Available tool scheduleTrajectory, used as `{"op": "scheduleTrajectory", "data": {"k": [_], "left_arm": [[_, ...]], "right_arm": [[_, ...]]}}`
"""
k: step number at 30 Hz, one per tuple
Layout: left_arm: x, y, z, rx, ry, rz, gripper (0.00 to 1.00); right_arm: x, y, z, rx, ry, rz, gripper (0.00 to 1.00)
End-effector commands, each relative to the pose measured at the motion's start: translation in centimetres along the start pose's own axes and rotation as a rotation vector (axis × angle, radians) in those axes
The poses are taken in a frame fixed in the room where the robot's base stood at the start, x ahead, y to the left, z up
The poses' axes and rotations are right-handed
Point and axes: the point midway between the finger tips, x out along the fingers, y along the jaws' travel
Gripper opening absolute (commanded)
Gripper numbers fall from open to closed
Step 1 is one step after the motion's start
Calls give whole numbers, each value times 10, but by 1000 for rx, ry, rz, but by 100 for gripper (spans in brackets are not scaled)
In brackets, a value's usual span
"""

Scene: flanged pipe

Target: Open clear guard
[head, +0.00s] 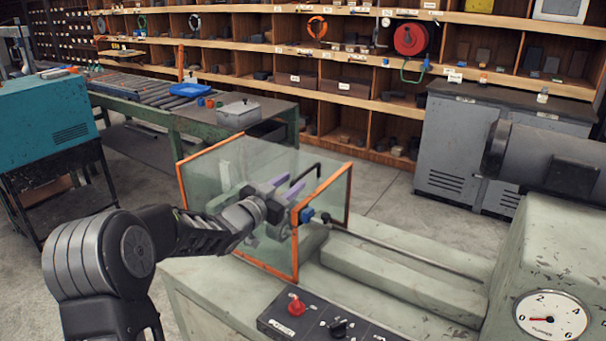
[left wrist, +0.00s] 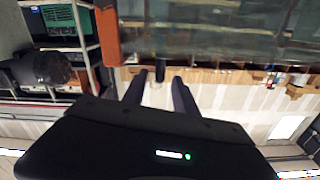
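The clear guard (head: 225,165) is a see-through box with orange edges, standing upright over the pale green machine. Contact cannot be told. The guard's orange edge (left wrist: 107,38) and clear pane (left wrist: 220,40) show there too. My right gripper is out of view.
The machine's bed (head: 390,275) runs right, with a thin rod along it. A control panel with a red knob (head: 296,304) is in front. A gauge (head: 552,318) is at the lower right. Shelves (head: 350,85) and a grey cabinet (head: 460,140) stand behind.

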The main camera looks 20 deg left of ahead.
Motion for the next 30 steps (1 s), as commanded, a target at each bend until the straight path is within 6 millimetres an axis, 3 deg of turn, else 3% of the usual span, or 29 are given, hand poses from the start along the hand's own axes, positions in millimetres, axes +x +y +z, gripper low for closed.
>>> {"op": "scheduleTrajectory", "data": {"k": [10, 21, 30], "left_arm": [[51, 1, -1, -1, -1, 1, 34], [59, 1, 0, -1, 0, 0, 34], [58, 0, 0, -1, 0, 0, 11]], "right_arm": [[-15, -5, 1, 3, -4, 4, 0], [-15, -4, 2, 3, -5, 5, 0], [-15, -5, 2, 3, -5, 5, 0]]}}
